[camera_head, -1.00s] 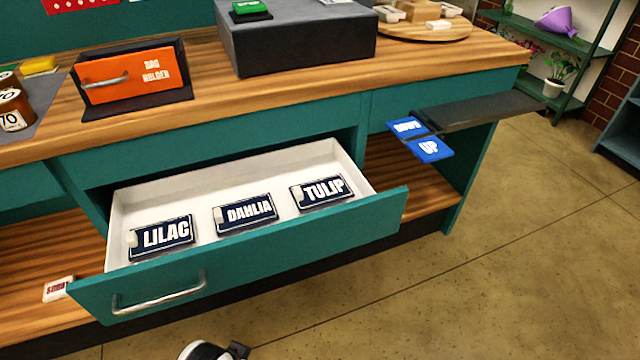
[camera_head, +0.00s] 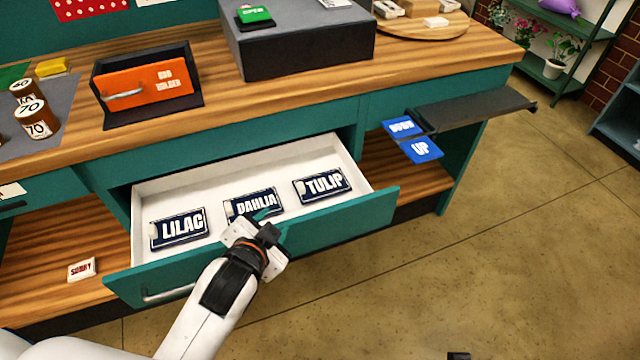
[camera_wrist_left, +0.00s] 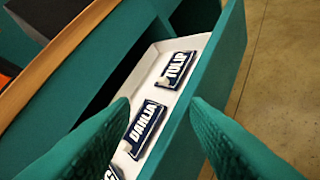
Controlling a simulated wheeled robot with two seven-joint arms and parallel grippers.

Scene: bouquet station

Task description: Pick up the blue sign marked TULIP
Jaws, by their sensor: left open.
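The dark blue TULIP sign (camera_head: 321,185) lies flat at the right end of the open white-lined drawer (camera_head: 300,151). The DAHLIA sign (camera_head: 240,207) lies in the middle and the LILAC sign (camera_head: 178,229) at the left. My left gripper (camera_head: 268,222) is over the drawer's front edge, by the DAHLIA sign and left of the TULIP sign, and partly hides the DAHLIA sign. In the left wrist view its two green fingers are apart with nothing held; the TULIP sign (camera_wrist_left: 177,69) lies beyond them.
The teal drawer front (camera_head: 350,211) stands between the signs and the open floor. Blue DOWN (camera_head: 402,127) and UP (camera_head: 420,150) plates stick out at the right, by a dark side shelf (camera_head: 470,108).

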